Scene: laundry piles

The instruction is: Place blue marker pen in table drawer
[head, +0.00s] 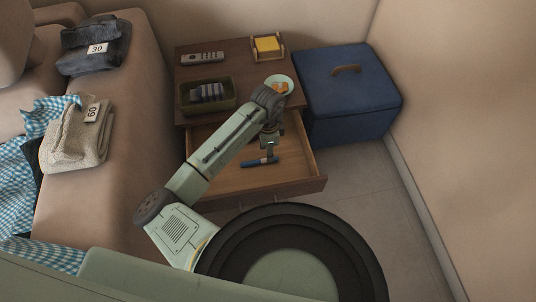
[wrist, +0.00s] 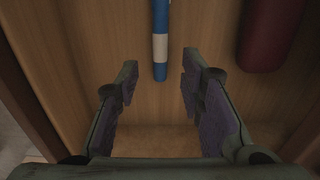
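The blue marker pen (head: 258,162) lies inside the open table drawer (head: 290,187), on its wooden floor. In the wrist view the blue marker pen (wrist: 160,45) shows a white band, and its near end points toward the gap between my fingers. My gripper (head: 268,150) hangs over the drawer, just above the marker. In the wrist view my gripper (wrist: 160,85) is open, with its two fingers apart and nothing between them. The marker's far end is cut off by the top of the wrist view.
A dark red object (wrist: 269,35) lies to the right in the wrist view. A blue box (head: 350,95) stands right; a sofa (head: 140,110) stands left.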

